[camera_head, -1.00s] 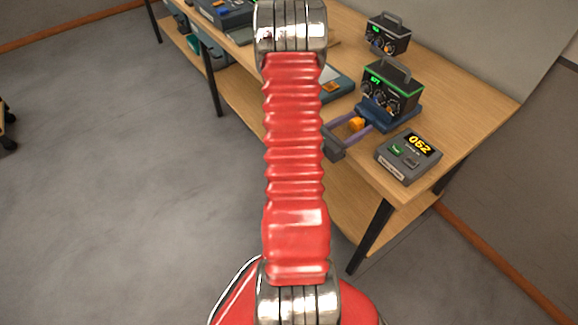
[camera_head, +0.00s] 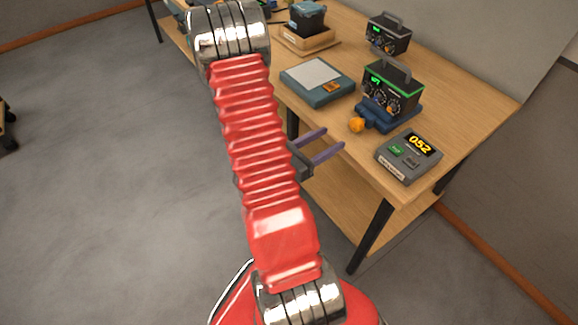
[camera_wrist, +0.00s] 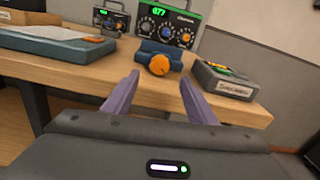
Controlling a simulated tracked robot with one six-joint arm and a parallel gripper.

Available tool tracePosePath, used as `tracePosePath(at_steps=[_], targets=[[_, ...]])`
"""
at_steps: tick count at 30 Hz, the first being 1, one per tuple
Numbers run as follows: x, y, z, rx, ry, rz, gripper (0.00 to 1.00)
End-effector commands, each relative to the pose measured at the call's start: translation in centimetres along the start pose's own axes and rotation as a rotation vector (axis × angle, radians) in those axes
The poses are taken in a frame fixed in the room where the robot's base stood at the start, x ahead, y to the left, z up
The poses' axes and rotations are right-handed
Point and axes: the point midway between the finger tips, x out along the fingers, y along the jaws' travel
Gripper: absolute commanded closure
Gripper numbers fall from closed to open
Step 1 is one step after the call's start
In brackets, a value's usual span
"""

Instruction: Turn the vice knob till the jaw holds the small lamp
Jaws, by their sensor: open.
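The vice is a blue block (camera_head: 386,116) on the tabletop, with an orange knob (camera_head: 356,125) on its near side. The knob also shows in the wrist view (camera_wrist: 159,65). My gripper (camera_head: 334,138) is open and empty, its two purple fingers pointing at the knob from in front of the table edge. In the wrist view the knob lies beyond and between the fingertips, apart from them. I cannot make out a small lamp or the vice jaw; a green-edged control box (camera_head: 391,88) stands behind the knob and covers part of the vice.
A grey box (camera_head: 408,158) with a yellow "052" display stands right of the vice. A teal flat device (camera_head: 317,82) lies left of it. A second control box (camera_head: 388,35) and a wooden tray (camera_head: 309,40) stand farther back.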

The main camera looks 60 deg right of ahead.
Motion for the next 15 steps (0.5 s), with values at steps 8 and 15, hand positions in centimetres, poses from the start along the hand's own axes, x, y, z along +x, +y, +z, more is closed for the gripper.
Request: tracePosePath(at_steps=[8, 15], targets=[[-2.2, -0.8, -0.7, 0.024, 0.029, -0.032, 0.48], [-2.6, -3.8, -1.7, 0.085, 0.091, -0.163, 0.48]])
